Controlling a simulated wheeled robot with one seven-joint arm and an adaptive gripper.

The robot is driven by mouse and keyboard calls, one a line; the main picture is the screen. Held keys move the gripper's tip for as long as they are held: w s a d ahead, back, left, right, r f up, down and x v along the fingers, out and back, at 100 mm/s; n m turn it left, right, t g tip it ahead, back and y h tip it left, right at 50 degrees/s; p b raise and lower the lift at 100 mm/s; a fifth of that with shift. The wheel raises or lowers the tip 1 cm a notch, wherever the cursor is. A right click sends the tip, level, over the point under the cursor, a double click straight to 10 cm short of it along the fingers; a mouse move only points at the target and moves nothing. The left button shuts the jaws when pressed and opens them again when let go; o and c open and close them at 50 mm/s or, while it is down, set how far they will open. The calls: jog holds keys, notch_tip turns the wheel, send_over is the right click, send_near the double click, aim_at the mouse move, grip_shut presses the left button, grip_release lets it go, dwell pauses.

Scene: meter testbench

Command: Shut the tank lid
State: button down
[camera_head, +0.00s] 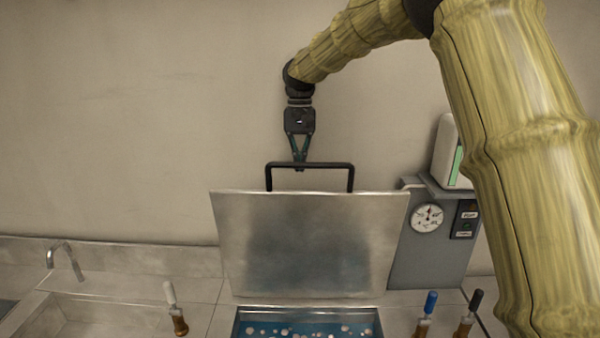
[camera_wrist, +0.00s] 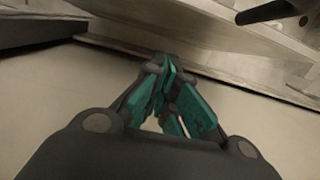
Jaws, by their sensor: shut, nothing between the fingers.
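The metal tank lid (camera_head: 310,245) stands upright, open, at the back of the tank. A black bar handle (camera_head: 335,166) sits on its top edge. The tank (camera_head: 308,326) below holds blue liquid with pale floating bits. My gripper (camera_head: 300,165) is shut and empty, pointing down by the left part of the handle, seemingly behind it; I cannot tell whether they touch. In the wrist view the shut teal fingers (camera_wrist: 165,85) show in the middle, and a dark bar, likely the handle (camera_wrist: 272,10), shows at the top right, apart from the fingers.
A grey unit with a round gauge (camera_head: 427,218) stands right of the lid. A sink (camera_head: 90,315) with a tap (camera_head: 66,258) is at the left. Handled tools stand at the front: a white-topped one (camera_head: 174,308), a blue one (camera_head: 427,312) and a black one (camera_head: 469,312).

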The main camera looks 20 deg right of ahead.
jog(key=s+f+p, duration=0.1)
jog(key=s, duration=0.1)
jog(key=s+a+f+p, duration=0.1)
jog(key=s+f+p, duration=0.1)
jog(key=shift+s+f, duration=0.1)
jog(key=shift+f, duration=0.1)
jog(key=shift+s+r, duration=0.1)
dwell(0.4)
